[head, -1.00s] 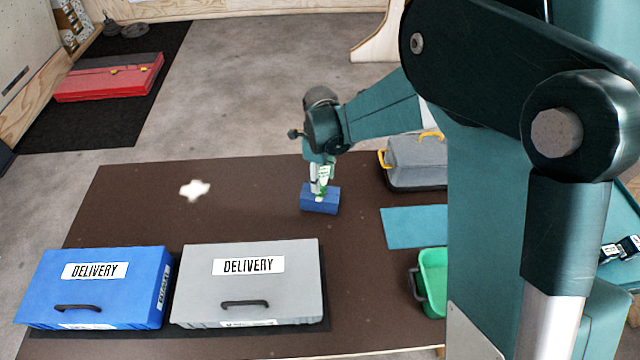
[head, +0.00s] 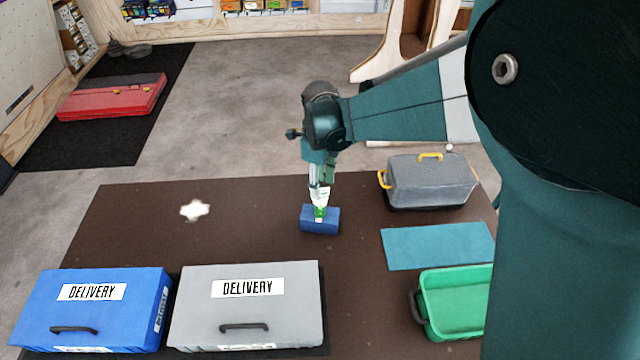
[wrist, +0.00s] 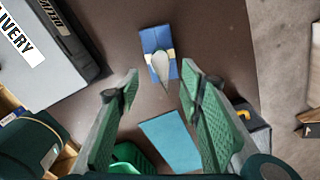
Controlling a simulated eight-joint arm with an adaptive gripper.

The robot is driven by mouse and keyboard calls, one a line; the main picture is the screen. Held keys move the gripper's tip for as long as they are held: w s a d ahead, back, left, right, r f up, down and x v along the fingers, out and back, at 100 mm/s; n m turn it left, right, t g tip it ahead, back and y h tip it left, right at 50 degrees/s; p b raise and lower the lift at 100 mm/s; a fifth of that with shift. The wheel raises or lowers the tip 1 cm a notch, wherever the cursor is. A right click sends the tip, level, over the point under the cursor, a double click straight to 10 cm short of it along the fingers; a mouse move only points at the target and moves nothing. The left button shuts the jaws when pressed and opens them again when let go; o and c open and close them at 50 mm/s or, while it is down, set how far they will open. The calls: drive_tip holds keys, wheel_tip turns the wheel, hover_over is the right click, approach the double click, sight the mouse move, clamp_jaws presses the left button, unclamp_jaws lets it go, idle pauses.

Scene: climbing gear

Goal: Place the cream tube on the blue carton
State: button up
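The blue carton (head: 306,221) stands on the brown mat; it also shows in the wrist view (wrist: 149,38), with a cream band across it. The pale cream tube (wrist: 161,66) shows in the wrist view over the carton's top, its narrow end towards my gripper. It appears to rest on the carton; contact is not clear. My gripper (wrist: 160,82) is open, its green-padded fingers apart on both sides of the tube and clear of it. In the head view my gripper (head: 320,207) points down at the carton, and the tube is hard to make out there.
A blue delivery case (head: 100,313) and a grey one (head: 205,306) lie at the front left. A grey toolbox (head: 430,180), a teal mat (head: 438,247) and a green bin (head: 455,305) are to the right. A white patch (head: 195,210) lies left of the carton.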

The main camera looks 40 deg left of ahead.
idle(0.8)
drive_tip(key=w+d+r+n+t+y, duration=0.1)
drive_tip(key=w+d+r+n, duration=0.15)
drive_tip(key=d+r, duration=0.6)
drive_tip(key=w+d+r+n+t, duration=0.1)
drive_tip(key=w+d+r+n, duration=0.2)
drive_tip(key=d, duration=1.1)
drive_tip(key=w+d+r+n+t+y, duration=0.1)
drive_tip(key=w+d+r, duration=0.35)
drive_tip(key=d, duration=0.65)
drive_tip(key=s+d+r+n+t, duration=0.1)
drive_tip(key=s+d+r+n, duration=0.15)
drive_tip(key=d, duration=0.65)
drive_tip(key=s+d+r+n+t, duration=0.1)
drive_tip(key=s+d+r, duration=0.15)
drive_tip(key=d, duration=0.65)
drive_tip(key=s+d+f+n+t+h, duration=0.1)
drive_tip(key=s+d+n, duration=0.1)
drive_tip(key=s+d, duration=0.2)
drive_tip(key=s+d+f+n+t+h, duration=0.1)
drive_tip(key=s+d, duration=0.4)
drive_tip(key=d, duration=0.6)
drive_tip(key=shift+s+d+f+n, duration=0.15)
drive_tip(key=shift+s+f+n, duration=0.15)
drive_tip(key=shift+n, duration=0.4)
drive_tip(key=shift+f, duration=0.1)
wheel_tip(320, 180, down, 5)
drive_tip(key=b, duration=0.5)
